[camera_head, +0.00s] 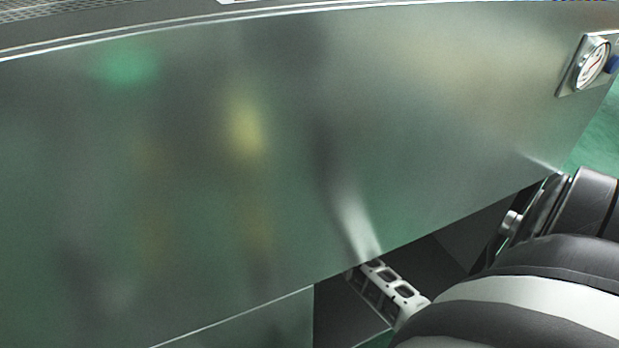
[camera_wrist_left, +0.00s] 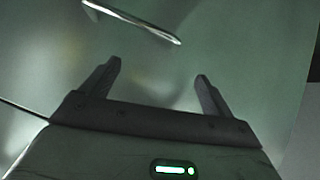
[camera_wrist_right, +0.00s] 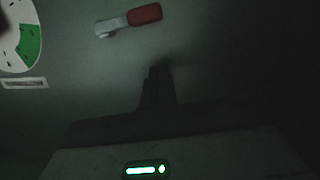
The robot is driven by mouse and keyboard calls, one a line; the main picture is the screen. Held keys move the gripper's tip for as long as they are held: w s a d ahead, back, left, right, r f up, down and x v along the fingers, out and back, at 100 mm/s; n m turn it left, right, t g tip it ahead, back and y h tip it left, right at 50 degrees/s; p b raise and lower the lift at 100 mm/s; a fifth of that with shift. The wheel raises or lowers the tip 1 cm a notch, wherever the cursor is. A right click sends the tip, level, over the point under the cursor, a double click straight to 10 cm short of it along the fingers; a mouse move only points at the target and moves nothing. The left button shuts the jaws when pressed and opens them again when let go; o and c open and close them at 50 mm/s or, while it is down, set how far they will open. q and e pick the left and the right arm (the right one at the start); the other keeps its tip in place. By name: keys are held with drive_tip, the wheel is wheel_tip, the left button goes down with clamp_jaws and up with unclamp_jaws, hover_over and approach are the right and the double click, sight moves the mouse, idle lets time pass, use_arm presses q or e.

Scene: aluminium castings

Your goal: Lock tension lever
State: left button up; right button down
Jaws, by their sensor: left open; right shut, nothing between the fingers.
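In the right wrist view a small lever with a red grip (camera_wrist_right: 145,14) and a grey metal end (camera_wrist_right: 110,27) sits on a dark panel, lying nearly level with a slight tilt. My right gripper (camera_wrist_right: 157,71) is shut and empty, below and a little right of the lever, apart from it in the picture. My left gripper (camera_wrist_left: 158,70) is open and empty, facing a greenish metal surface. A slim metal bar or handle (camera_wrist_left: 132,22) lies beyond its fingers. Neither gripper's fingers can be made out in the head view. The lever cannot be made out there either.
A large brushed metal panel (camera_head: 200,170) fills the head view. A round gauge (camera_head: 592,64) is mounted at its right, with a blue part (camera_head: 613,65) beside it. A dial with a green sector (camera_wrist_right: 22,38) and a small plate (camera_wrist_right: 25,83) are left of the lever.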

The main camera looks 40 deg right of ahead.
use_arm(q)
drive_tip(key=w+d+t+b, duration=0.1)
drive_tip(key=b, duration=0.2)
drive_tip(key=shift+r+h, duration=0.4)
drive_tip(key=shift+r, duration=0.25)
use_arm(e)
drive_tip(key=f, duration=0.2)
drive_tip(key=d+f, duration=0.1)
drive_tip(key=f, duration=0.1)
drive_tip(key=shift+w, duration=0.2)
drive_tip(key=shift+f, duration=0.1)
